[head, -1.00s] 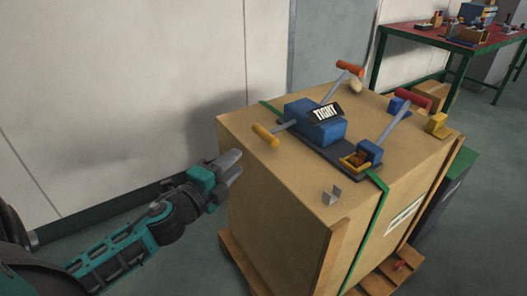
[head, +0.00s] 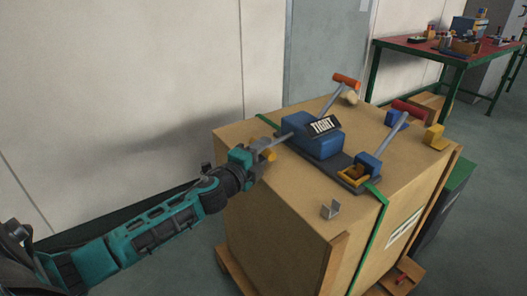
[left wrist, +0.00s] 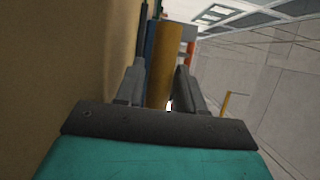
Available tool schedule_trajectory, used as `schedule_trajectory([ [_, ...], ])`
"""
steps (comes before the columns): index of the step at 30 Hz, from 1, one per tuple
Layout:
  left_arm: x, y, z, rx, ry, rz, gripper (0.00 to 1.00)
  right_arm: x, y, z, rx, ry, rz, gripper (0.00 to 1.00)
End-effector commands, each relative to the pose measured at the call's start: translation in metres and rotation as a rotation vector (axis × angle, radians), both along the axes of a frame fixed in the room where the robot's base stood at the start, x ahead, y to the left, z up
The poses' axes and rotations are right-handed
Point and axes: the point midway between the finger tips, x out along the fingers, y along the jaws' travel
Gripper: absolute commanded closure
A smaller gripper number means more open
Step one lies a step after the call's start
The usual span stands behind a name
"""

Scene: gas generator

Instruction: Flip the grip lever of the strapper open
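The strapper has a blue body (head: 312,137) with a black-and-white TIGHT sign (head: 324,126), and sits on top of a large tan crate (head: 262,195). A grey lever with a yellow-orange grip (head: 269,155) sticks out from its left side. My left gripper (head: 265,148) is at this grip, at the crate's upper left edge, and partly covers it. In the left wrist view the yellow grip (left wrist: 164,65) stands between the two fingers of the left gripper (left wrist: 160,80). The fingers look open, with a small gap on the left. My right gripper is not in view.
Another lever with an orange grip (head: 346,81) rises at the back, and one with a red grip (head: 409,110) at the right. A green strap (head: 370,235) runs down the crate. A metal bracket (head: 330,209) and yellow block (head: 434,135) lie on top.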

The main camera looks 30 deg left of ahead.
Motion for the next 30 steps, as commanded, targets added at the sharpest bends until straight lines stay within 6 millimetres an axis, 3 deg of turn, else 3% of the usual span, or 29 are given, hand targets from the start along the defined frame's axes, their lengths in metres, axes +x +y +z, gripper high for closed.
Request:
schedule_trajectory([
  [13, 0.007, -0.0001, -0.0001, -0.001, 0.0, 0.0, 0.63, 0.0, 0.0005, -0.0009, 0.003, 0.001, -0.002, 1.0],
  [24, 0.0068, -0.0001, -0.0001, -0.001, 0.0, 0.0, 0.99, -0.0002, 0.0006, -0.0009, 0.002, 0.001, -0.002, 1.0],
  [30, 0.0068, -0.0001, -0.0002, 0.0, 0.0, 0.0, 1.0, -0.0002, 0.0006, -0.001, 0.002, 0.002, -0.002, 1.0],
])
